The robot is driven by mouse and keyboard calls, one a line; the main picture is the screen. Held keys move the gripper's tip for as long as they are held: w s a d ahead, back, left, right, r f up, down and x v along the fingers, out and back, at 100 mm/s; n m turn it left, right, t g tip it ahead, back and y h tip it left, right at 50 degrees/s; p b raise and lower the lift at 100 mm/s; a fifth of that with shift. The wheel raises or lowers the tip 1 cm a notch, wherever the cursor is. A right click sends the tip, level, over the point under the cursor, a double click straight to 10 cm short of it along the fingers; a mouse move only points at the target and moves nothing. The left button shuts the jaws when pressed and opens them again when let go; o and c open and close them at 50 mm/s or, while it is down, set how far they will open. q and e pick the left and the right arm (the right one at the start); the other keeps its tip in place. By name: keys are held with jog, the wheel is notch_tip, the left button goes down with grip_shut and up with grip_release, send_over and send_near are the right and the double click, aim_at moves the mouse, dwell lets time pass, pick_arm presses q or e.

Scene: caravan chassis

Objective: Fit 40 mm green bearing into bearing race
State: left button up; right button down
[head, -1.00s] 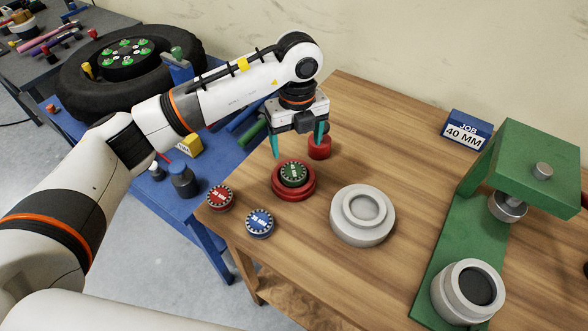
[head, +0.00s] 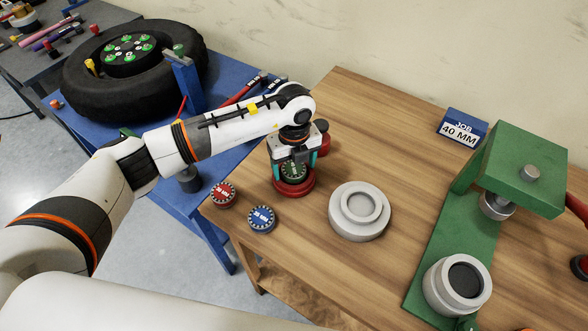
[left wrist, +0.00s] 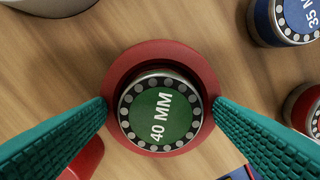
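The green 40 mm bearing (head: 292,171) sits upright in a red ring-shaped holder (head: 294,188) on the wooden table. My left gripper (head: 298,167) is open above the holder, its teal fingers on either side of the bearing. In the left wrist view the bearing (left wrist: 160,114) is centred between the fingers, with visible gaps to both. A grey stepped round part (head: 360,211), which looks like the bearing race, lies to the right of the holder. Another grey ringed cup (head: 457,286) with a dark centre stands on the green press base. My right gripper is not in view.
A red bearing (head: 223,195) and a blue bearing (head: 262,219) lie left and in front of the holder. A green press (head: 520,170) stands at right, with a blue "JOB 40 MM" sign (head: 462,128) behind. A red object (head: 325,144) stands behind the gripper.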

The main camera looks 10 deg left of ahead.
pick_arm(q)
jog(key=c, duration=1.1)
